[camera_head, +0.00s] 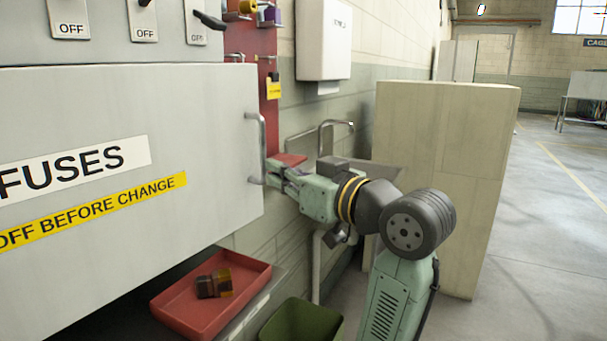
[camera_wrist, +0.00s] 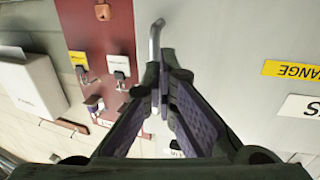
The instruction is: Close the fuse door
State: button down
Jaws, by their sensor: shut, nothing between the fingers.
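The fuse door (camera_head: 215,120) is a large light-grey panel at the left of the head view, with a FUSES label and a yellow strip. Its right edge overlaps the red board behind; how far it stands open I cannot tell. A metal bar handle (camera_head: 262,148) stands upright near that edge. My gripper (camera_head: 272,174) is at the handle's lower end, with its fingers closed together and nothing held. In the wrist view, the handle (camera_wrist: 155,38) shows just beyond the fingertips (camera_wrist: 166,65), and the door face (camera_wrist: 230,45) fills the right side. Whether the fingers touch the handle is unclear.
A red tray (camera_head: 175,310) with a dark and amber object lies below the door. A green bin (camera_head: 300,322) is beside it. A sink (camera_head: 375,168) and a beige block (camera_head: 445,130) stand right of the door. Open floor lies at far right.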

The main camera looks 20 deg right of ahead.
jog(key=shift+x, duration=0.9)
